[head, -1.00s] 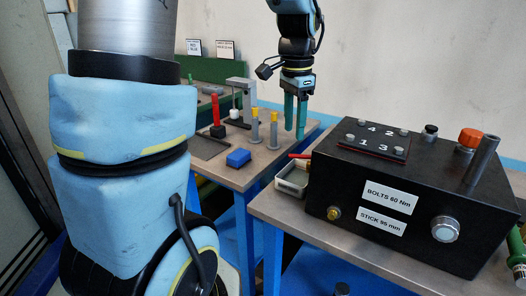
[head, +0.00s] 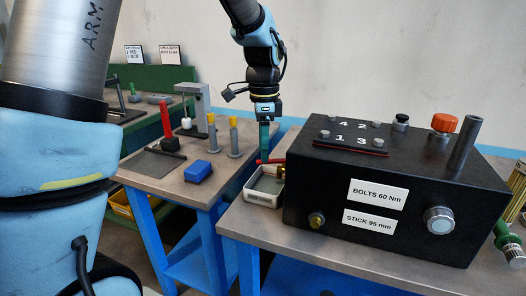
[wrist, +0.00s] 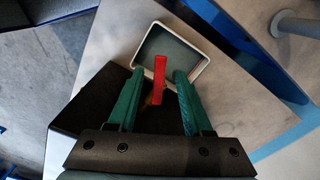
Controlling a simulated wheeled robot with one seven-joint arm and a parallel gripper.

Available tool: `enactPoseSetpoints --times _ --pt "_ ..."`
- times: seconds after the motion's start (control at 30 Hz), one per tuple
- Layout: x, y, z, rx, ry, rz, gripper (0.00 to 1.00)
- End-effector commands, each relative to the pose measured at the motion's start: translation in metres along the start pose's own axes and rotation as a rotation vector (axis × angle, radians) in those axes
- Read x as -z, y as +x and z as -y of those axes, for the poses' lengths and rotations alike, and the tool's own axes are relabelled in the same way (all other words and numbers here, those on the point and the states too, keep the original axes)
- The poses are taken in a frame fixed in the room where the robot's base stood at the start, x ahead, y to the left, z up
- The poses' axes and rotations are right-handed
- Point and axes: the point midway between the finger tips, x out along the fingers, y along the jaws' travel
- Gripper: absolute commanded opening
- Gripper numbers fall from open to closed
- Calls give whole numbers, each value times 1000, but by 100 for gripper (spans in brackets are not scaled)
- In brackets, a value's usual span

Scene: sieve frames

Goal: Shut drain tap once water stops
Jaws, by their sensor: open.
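The drain tap shows as a red lever (head: 270,161) at the left side of the black box (head: 300,185), above a white tray (head: 262,198). In the wrist view the red lever (wrist: 159,80) stands between the two green fingers of my gripper (wrist: 160,74), with a gap on each side. In the head view my gripper (head: 265,150) points down at the lever, its fingers overlapping in that view. The tray (wrist: 192,84) lies below the lever in the wrist view. No stream of water can be made out. The tap's body is mostly hidden.
The black box carries a numbered plate (head: 350,143), an orange cap (head: 444,122), an upright grey tube (head: 466,142) and a round knob (head: 438,219). On the left table are a blue block (head: 198,171) and yellow-topped posts (head: 234,136). A gap separates the two tables.

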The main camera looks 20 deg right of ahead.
Motion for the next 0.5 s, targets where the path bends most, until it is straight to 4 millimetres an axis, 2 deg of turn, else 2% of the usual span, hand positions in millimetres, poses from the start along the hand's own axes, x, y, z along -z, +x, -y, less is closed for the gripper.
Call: enactPoseSetpoints --times 0.2,0.47,0.5 --pt "0 16 0 -1 0 1 50" --pt "0 17 0 0 -1 0 50" --pt "0 17 0 0 -1 0 48"
